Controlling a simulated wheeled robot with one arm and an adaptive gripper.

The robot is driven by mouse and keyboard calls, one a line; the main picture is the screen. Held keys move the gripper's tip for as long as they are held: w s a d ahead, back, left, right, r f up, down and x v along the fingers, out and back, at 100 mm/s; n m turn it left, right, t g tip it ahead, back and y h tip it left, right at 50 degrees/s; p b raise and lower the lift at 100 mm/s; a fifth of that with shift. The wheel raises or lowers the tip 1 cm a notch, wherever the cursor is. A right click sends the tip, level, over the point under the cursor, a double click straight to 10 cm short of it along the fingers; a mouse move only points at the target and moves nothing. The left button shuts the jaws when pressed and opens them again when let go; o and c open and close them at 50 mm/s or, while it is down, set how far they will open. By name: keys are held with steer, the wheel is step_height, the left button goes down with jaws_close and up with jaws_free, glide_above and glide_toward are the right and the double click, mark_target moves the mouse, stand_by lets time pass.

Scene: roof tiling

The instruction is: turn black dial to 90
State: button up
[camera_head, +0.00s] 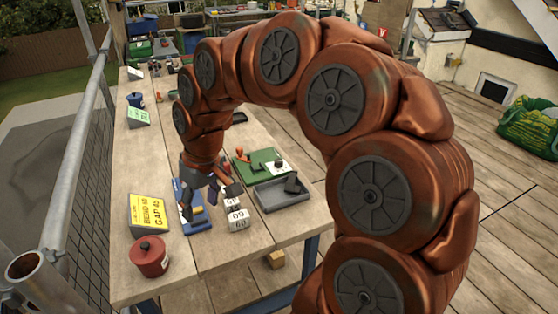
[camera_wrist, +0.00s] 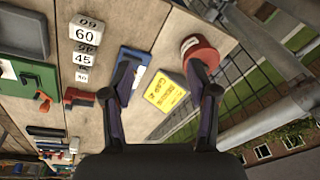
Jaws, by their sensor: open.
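A small black knob, which looks like the black dial (camera_head: 279,162), sits on a white plate on the green board (camera_head: 258,167) in the head view. The board also carries an orange handle (camera_head: 240,153). In the wrist view the green board (camera_wrist: 38,80) shows at the left edge, with part of its white plate (camera_wrist: 7,70); I cannot make out the dial there. My gripper (camera_head: 209,198) is open and empty, pointing down above the blue fixture (camera_head: 200,222), left of and apart from the green board. Its spread fingers (camera_wrist: 163,68) also show in the wrist view.
A yellow sign (camera_head: 149,213) reads BEND 90, GAP 45. White number blocks (camera_head: 238,218) stand right of my gripper. A grey tray (camera_head: 268,203) is in front of the green board. A red lidded pot (camera_head: 149,258) stands near the table's front left.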

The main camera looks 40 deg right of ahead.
steer(key=w+d+t, duration=0.2)
steer(key=w+d, duration=0.8)
steer(key=m+h, duration=0.3)
steer(key=m, duration=0.1)
glide_toward(279, 161)
steer(key=f, duration=0.2)
steer(key=shift+t, duration=0.3)
steer(key=shift+p+x, duration=0.6)
steer(key=shift+x, duration=3.1)
steer(key=shift+w+d+r, duration=0.1)
steer(key=shift+w+d, duration=0.05)
jaws_close()
steer(key=shift+m, duration=0.3)
